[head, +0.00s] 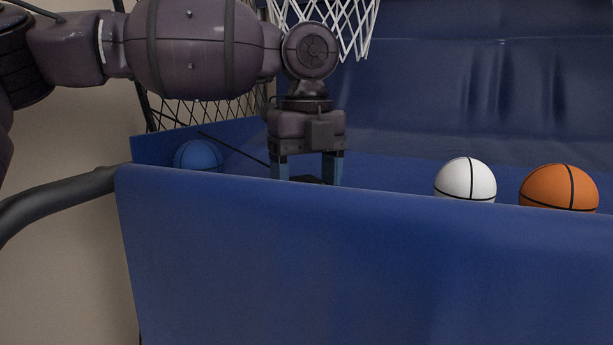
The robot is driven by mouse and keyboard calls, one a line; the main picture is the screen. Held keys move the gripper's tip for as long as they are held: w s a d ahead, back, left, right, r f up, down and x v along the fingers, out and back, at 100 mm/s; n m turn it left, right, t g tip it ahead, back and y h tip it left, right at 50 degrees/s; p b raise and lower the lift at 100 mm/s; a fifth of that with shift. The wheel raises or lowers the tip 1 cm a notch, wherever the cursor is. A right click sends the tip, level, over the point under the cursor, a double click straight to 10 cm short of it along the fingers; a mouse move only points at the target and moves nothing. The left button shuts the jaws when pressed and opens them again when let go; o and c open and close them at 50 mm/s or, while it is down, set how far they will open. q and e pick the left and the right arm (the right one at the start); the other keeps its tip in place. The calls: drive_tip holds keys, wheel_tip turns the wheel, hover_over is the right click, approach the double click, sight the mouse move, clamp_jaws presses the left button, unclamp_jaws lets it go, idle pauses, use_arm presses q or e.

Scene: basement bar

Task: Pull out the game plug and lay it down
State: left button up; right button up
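My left gripper (306,178) points down behind the raised front edge of the blue arcade game bed. Its two blue fingers stand wide apart. A small dark thing (308,180) shows low between the fingertips; it may be the game plug, but its shape is mostly hidden by the front edge. A thin black cord (238,151) slants down from the left toward the left finger; its end is hidden. I cannot tell whether the fingers touch the dark thing. My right gripper is not in view.
The blue front panel (350,260) of the game stands close before me. A blue ball (198,155), a white ball (465,179) and an orange ball (559,187) rest behind its edge. A white hoop net (340,22) hangs above. A dark rail (55,200) is at left.

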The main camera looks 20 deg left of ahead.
use_arm(q)
drive_tip(key=shift+r, duration=0.15)
wheel_tip(320, 180, up, 10)
drive_tip(key=shift+r, duration=0.25)
idle(0.4)
